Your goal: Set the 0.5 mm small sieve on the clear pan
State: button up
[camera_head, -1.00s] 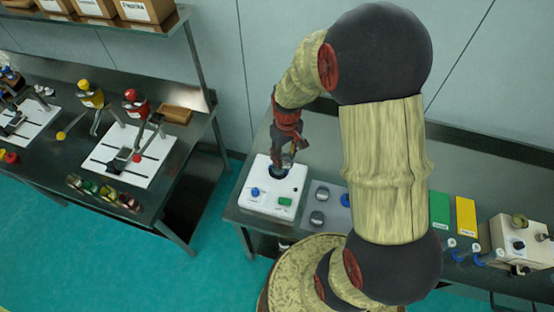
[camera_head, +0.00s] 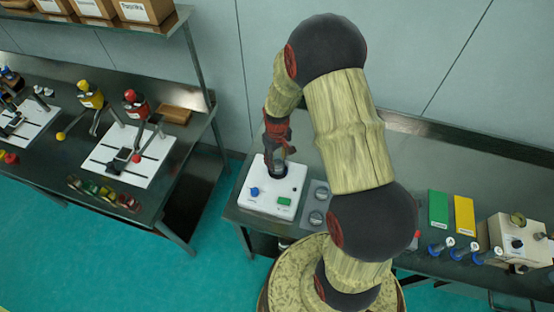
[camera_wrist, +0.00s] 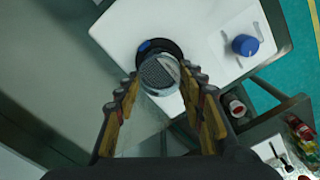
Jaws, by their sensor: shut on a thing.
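My gripper (camera_wrist: 160,84) is shut on a small round sieve (camera_wrist: 157,74) with a grey mesh and a pale, shiny rim. In the wrist view the sieve is over a dark round seat (camera_wrist: 152,48) on top of a white machine (camera_wrist: 205,20). I cannot tell whether the sieve touches anything below it. The clear pan cannot be made out; the sieve and fingers cover most of the seat. In the head view my gripper (camera_head: 278,168) is over the same seat of the white machine (camera_head: 262,206), and the sieve is too small to make out.
A blue knob (camera_head: 254,191) and a green switch (camera_head: 284,201) sit on the machine's front. A grey plate with round pieces (camera_head: 317,205) is just right of it. A second bench stands left.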

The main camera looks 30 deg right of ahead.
jog(key=o, duration=0.7)
jog(key=shift+f, duration=0.15)
jog(key=o, duration=0.4)
jog(key=shift+c, duration=0.2)
jog(key=shift+o, duration=0.6)
